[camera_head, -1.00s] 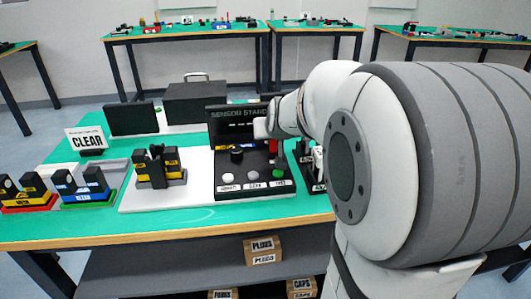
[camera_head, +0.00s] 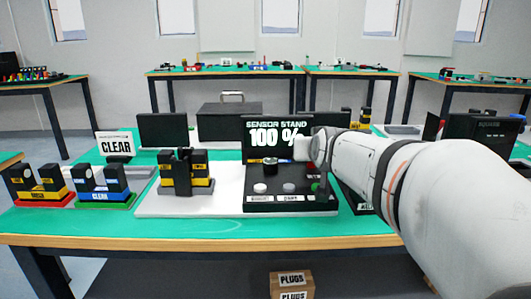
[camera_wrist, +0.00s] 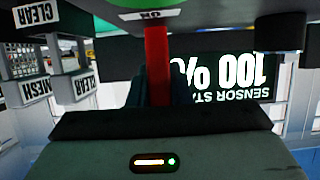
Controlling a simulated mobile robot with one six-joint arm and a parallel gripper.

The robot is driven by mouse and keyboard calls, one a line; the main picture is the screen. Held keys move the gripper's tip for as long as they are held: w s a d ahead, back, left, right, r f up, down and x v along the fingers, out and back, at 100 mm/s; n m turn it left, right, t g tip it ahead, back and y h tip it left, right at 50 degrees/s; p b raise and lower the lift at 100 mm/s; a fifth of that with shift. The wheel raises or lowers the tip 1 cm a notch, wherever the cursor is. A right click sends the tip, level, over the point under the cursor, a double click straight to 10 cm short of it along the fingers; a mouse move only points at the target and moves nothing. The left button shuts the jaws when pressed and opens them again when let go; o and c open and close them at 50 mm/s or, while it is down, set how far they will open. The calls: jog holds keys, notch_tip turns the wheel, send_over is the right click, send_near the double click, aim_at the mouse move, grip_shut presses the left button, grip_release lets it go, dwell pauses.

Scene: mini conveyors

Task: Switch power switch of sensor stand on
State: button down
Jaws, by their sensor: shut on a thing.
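The sensor stand (camera_head: 258,202) is a black console on the middle table. Its upright screen (camera_head: 286,128) is lit and reads "SENSOR STAND 100 %"; it also shows upside down in the wrist view (camera_wrist: 225,78). The red lever of the power switch (camera_wrist: 158,60) shows in the wrist view, by a label that reads "ON". My gripper (camera_wrist: 157,98) is shut on this lever, with a dark finger on each side. In the head view my gripper (camera_head: 321,180) is at the right side of the stand, and the lever is hidden there.
A black knob (camera_head: 270,164) and several round buttons sit on the stand's panel. A black and yellow fixture (camera_head: 185,178) stands to its left on a white board. A "CLEAR" sign (camera_head: 116,145) and coloured holders are further left. Another dark device (camera_head: 478,138) stands right.

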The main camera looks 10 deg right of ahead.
jog(key=shift+f, duration=0.1)
jog(key=c, duration=1.3)
grip_release()
jog(key=shift+s, duration=0.1)
